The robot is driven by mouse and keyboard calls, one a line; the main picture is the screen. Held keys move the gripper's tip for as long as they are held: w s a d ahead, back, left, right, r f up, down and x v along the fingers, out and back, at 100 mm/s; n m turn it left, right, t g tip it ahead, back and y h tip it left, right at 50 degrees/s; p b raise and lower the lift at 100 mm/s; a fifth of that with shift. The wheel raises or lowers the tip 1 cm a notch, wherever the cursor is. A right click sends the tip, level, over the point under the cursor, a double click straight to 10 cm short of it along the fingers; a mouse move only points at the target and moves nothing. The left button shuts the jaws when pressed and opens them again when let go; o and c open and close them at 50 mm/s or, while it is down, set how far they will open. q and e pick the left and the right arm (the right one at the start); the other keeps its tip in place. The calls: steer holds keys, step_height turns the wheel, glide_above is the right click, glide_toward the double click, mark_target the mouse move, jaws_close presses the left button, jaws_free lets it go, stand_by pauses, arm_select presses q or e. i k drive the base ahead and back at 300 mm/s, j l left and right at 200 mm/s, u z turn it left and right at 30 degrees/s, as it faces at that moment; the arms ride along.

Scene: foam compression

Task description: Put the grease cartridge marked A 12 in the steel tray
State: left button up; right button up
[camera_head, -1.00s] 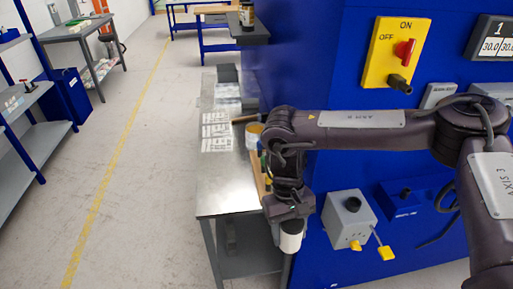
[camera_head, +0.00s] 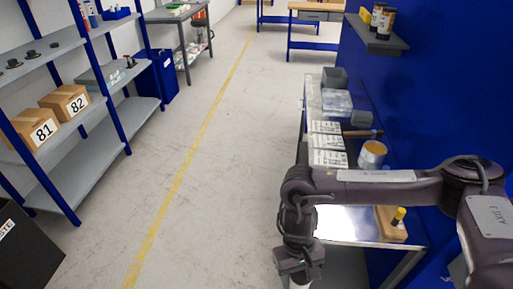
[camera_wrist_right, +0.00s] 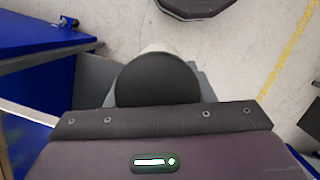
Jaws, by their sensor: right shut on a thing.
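My right gripper (camera_head: 298,268) hangs at the bottom of the head view, left of the bench. It is shut on a pale cylinder with a dark round end (camera_wrist_right: 155,82), seen end-on in the right wrist view. Only a white sliver of it shows in the head view (camera_head: 300,286). No A 12 mark is readable on it. More cartridge-like cylinders stand on a wall shelf: a dark one with a pale band (camera_head: 384,24) and one beside it (camera_head: 376,14). I cannot pick out the steel tray with certainty. My left gripper is out of view.
The shiny bench (camera_head: 345,222) holds white cards (camera_head: 328,142), a tin (camera_head: 372,154), a wooden block (camera_head: 391,224) and a grey bin (camera_head: 335,77). Blue-post shelving (camera_head: 82,168) with boxes 81 (camera_head: 38,131) and 82 (camera_head: 70,101) stands left. The floor between is clear.

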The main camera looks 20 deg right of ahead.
mark_target(336, 102)
steer(key=i+j+u, duration=0.2)
steer(key=i+j, duration=0.15)
steer(key=i, duration=0.15)
steer(key=i+j+u, duration=0.2)
steer(key=i, duration=0.3)
steer(key=i+z, duration=0.8)
steer(key=i+j+z, duration=0.25)
steer(key=i+z, duration=0.15)
steer(key=i+j+z, duration=0.15)
steer(key=i+z, duration=0.25)
steer(key=i+j+z, duration=0.25)
steer(key=z, duration=0.2)
steer(key=i+j+z, duration=0.6)
steer(key=j+z, duration=0.25)
steer(key=i+j+z, duration=0.2)
steer(key=j+z, duration=0.2)
steer(key=j, duration=0.1)
